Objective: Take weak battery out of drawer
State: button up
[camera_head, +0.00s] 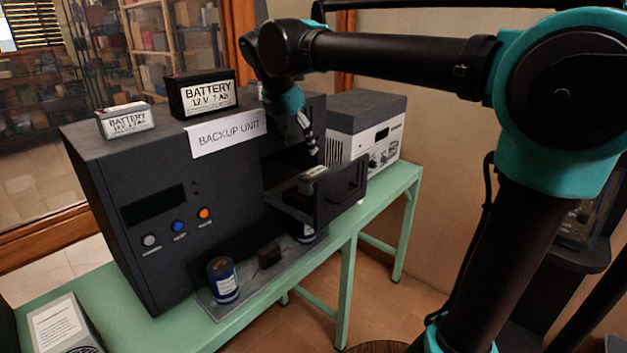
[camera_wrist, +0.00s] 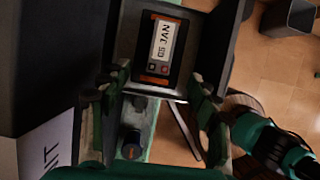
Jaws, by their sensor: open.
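The drawer (camera_head: 340,195) of the dark backup unit (camera_head: 150,165) is pulled out. My gripper (camera_head: 306,140) is above the drawer, near the unit's opening, pointing down. In the wrist view my gripper (camera_wrist: 160,98) is open, its fingers on either side of the picture's middle, with the block beyond them. Nothing is held. The drawer's inner back is partly hidden.
A black battery (camera_head: 203,95) and a smaller grey battery (camera_head: 126,120) stand on the unit. A white-and-grey device (camera_head: 366,132) stands behind the drawer.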

aim_at(314, 172)
jog(key=x, duration=0.7)
jog(key=shift+w+f, duration=0.1)
jog(key=shift+f, duration=0.15)
jog(key=x, duration=0.4)
jog(key=shift+w+d+f, duration=0.15)
jog(key=shift+w+d, duration=0.15)
jog(key=shift+d, duration=0.1)
jog(key=shift+d+f, duration=0.1)
jog(key=shift+f, duration=0.2)
jog(key=shift+f, duration=0.25)
jog(key=shift+c, duration=0.6)
grip_shut()
